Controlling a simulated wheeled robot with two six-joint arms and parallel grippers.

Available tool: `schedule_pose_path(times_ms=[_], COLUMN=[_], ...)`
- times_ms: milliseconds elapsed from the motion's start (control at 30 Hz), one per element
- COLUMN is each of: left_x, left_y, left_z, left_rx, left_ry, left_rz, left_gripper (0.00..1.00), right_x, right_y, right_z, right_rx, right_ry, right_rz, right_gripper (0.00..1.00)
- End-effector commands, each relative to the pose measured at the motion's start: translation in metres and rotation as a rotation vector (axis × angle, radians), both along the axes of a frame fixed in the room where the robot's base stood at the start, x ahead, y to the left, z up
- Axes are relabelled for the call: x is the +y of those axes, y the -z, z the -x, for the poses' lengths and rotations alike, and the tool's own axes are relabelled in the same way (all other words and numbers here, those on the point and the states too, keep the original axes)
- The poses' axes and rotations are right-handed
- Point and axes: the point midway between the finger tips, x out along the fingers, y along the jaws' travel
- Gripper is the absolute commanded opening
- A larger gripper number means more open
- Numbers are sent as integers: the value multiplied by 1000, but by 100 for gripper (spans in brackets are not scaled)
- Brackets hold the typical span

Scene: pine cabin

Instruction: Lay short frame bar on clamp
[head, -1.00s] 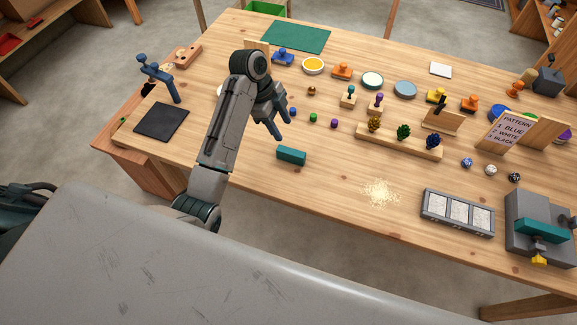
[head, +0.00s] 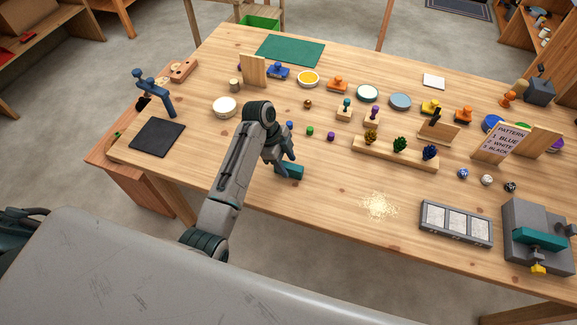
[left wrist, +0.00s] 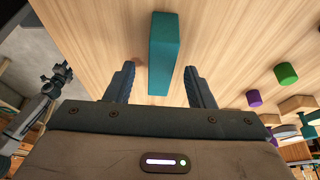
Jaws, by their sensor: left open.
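The short frame bar is a teal block (head: 292,172) lying on the table near its front edge, partly hidden by my left gripper (head: 281,164) in the head view. In the left wrist view the bar (left wrist: 163,40) has its near end between the two fingers of my open gripper (left wrist: 159,82). A gap shows on both sides of the bar. The clamp (head: 516,222) is a grey fixture with a teal crosspiece and a yellow knob, at the right front of the table. My right gripper is not in view.
A grey tray with white panels (head: 455,223) lies left of the clamp, and pale shavings (head: 378,205) are scattered nearer the bar. Small coloured cylinders (head: 310,131) stand behind the bar. A wooden rack (head: 395,154) holds several coloured pieces. The table between bar and shavings is clear.

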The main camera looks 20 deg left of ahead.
Motion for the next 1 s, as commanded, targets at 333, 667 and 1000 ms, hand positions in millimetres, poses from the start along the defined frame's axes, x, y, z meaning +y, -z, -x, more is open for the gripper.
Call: schedule_pose_path(times_ms=[333, 667, 1000], left_x=[-1, -1, -1], left_y=[2, 5, 6], left_z=[0, 0, 0], left_rx=[-1, 1, 0], left_ry=[0, 0, 0], left_rz=[0, 0, 0], left_gripper=[49, 49, 49], right_x=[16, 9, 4], right_y=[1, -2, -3], right_z=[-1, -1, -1], right_rx=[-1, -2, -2], right_ry=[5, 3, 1], right_rz=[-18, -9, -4], right_gripper=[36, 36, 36])
